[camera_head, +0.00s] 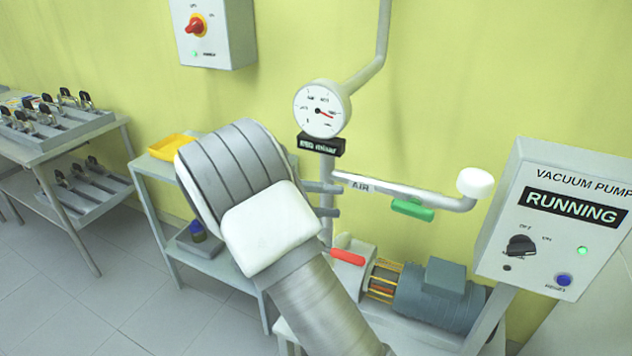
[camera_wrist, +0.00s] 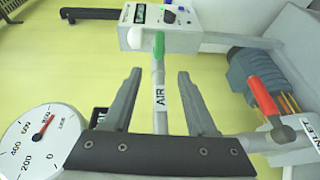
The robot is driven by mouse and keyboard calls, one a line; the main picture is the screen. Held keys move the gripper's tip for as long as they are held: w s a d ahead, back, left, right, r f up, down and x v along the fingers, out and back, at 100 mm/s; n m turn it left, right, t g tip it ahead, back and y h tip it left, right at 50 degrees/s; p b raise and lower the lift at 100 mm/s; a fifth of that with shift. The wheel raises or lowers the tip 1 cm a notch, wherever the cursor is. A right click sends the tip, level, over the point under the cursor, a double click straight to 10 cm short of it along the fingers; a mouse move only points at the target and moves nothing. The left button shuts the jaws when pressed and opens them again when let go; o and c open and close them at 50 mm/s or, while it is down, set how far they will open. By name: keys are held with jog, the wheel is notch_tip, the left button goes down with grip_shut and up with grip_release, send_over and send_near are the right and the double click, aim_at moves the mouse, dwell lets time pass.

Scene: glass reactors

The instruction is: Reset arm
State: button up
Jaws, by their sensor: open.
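My gripper (camera_wrist: 159,72) is open and empty in the wrist view, its two grey fingers spread apart. A grey pipe marked AIR (camera_wrist: 160,95) shows in the gap between the fingers, beyond them; I cannot tell how far. In the head view my arm's large rounded wrist covers most of the gripper. Two short grey fingers (camera_head: 338,200) stick out to its right, in front of the upright pipe (camera_head: 327,230). The AIR pipe (camera_head: 372,187) runs right from there, with a green valve handle (camera_head: 413,210) that also shows in the wrist view (camera_wrist: 159,45).
A round gauge (camera_head: 322,108) sits above the fingers. A red valve handle (camera_head: 347,257) and a pump motor (camera_head: 435,295) are below. The vacuum pump box (camera_head: 560,220), reading RUNNING, stands right. A shelf with a yellow tray (camera_head: 172,147) is behind my arm. Floor is clear at lower left.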

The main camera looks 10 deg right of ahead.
jog(key=s+d+r+n+t+y+p, duration=0.1)
jog(key=s+d+r+y+p, duration=0.15)
jog(key=s+d+y, duration=0.2)
jog(key=s+d+r+n+y+p, duration=0.1)
jog(key=s+d+r+y, duration=0.25)
jog(key=s+y, duration=0.2)
jog(key=s+a+r+t+y+p, duration=0.1)
jog(key=s+a+r+t+y, duration=0.1)
jog(key=s, duration=0.4)
jog(key=s+a+r+t+y+p, duration=0.2)
jog(key=s+r+t+y, duration=0.1)
jog(key=s+t, duration=0.3)
jog(key=shift+s+r+n+y, duration=0.15)
jog(key=shift+r+n+y, duration=0.15)
jog(key=shift+y, duration=0.6)
